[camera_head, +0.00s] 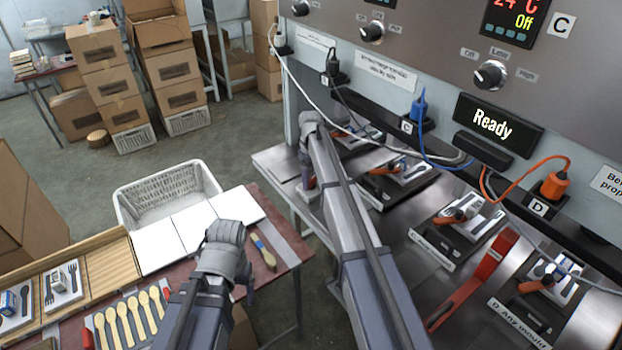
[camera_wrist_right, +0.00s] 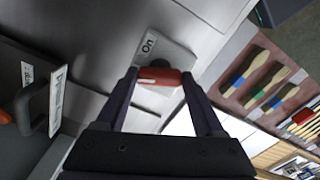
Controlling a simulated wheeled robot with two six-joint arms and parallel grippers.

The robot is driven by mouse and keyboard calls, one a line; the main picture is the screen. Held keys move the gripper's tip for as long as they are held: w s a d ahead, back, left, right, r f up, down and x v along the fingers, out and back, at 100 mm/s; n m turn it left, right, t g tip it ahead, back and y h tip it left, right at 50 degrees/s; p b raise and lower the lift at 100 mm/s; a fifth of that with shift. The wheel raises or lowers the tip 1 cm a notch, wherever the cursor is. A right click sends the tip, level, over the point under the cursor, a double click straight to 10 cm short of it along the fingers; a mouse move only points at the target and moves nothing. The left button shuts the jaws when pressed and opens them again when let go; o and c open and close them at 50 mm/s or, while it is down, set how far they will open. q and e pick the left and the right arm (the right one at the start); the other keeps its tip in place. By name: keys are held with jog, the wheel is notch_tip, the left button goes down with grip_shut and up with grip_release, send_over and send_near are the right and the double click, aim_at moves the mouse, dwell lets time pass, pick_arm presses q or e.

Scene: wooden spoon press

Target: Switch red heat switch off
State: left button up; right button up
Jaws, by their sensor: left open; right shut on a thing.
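The red heat switch (camera_wrist_right: 158,77) shows in the right wrist view on a grey plate (camera_wrist_right: 165,52) marked "On". My right gripper (camera_wrist_right: 158,80) has its two fingers closed on the ends of the red switch. In the head view my right gripper (camera_head: 308,180) points down at the near left corner of the metal press bench, and the switch is hidden there. My left gripper (camera_head: 249,285) is open above the red-topped table, mostly hidden behind its own wrist.
Wooden spoons (camera_head: 130,318), a brush (camera_head: 263,252) and white sheets (camera_head: 172,243) lie on the red-topped table (camera_head: 285,248). A white basket (camera_head: 165,190) stands behind it. Moulds with orange handles (camera_head: 462,212) line the bench. A display (camera_head: 492,124) reads "Ready". Cables hang above.

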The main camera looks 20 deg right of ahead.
aim_at(311, 180)
jog(key=shift+n, duration=0.6)
jog(key=o, duration=1.4)
notch_tip(311, 180, up, 8)
jog(key=p, duration=0.8)
jog(key=shift+f+b, duration=0.25)
jog(key=shift+b, duration=0.05)
